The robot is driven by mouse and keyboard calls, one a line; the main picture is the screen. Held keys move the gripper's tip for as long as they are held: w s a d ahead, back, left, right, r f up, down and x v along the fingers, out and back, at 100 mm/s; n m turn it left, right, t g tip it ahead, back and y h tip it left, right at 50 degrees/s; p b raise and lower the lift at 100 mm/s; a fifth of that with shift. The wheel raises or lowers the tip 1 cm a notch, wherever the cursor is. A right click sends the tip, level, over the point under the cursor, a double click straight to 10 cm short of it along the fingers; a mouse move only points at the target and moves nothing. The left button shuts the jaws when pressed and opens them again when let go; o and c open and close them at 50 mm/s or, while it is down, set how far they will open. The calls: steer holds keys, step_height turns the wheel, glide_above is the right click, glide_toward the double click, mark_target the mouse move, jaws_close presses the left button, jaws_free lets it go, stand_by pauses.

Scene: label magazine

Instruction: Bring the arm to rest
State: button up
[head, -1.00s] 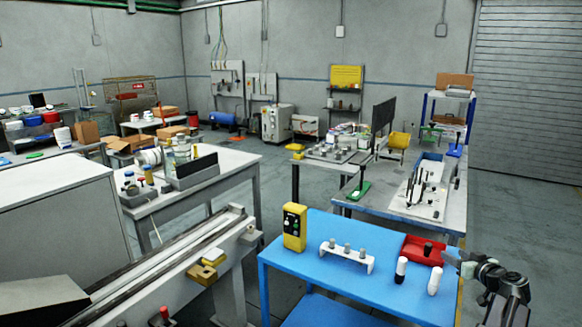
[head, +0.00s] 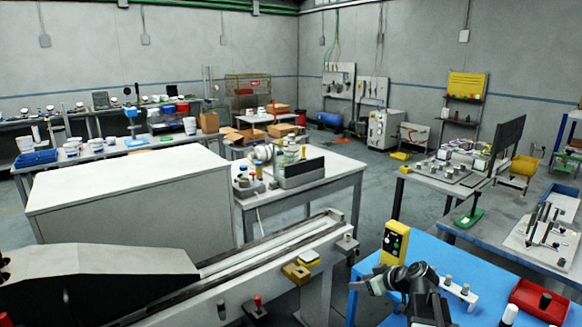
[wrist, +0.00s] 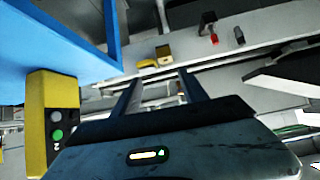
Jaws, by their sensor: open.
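My arm (head: 418,284) shows at the bottom of the head view, over the left part of the blue table (head: 440,262). My gripper (head: 358,287) points left there, near the table's left edge and below the yellow control box (head: 395,242). In the wrist view my gripper (wrist: 158,88) has its two dark fingers spread apart, with nothing held between them. The yellow box with its buttons (wrist: 52,120) is left of the fingers in that view. Whether the gripper touches anything cannot be told, but no contact shows.
A white rack (head: 462,292) and a red tray (head: 530,300) stand on the blue table. Floor shows between conveyor and table.

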steer(key=s+a+f+g+h+p, duration=0.1)
steer(key=s+a+f+g, duration=0.2)
steer(key=s+a, duration=0.4)
steer(key=s+a+f+g+h, duration=0.1)
steer(key=s+a+f+g, duration=0.2)
steer(key=a, duration=0.6)
steer(key=s+d+f+m+g+h, duration=0.1)
steer(key=s+d+m+g+h, duration=0.1)
steer(key=s+d+m, duration=0.4)
steer(key=shift+s+d+f+g+h, duration=0.15)
steer(key=shift+s+d+g+h, duration=0.2)
steer(key=shift+s+h, duration=0.6)
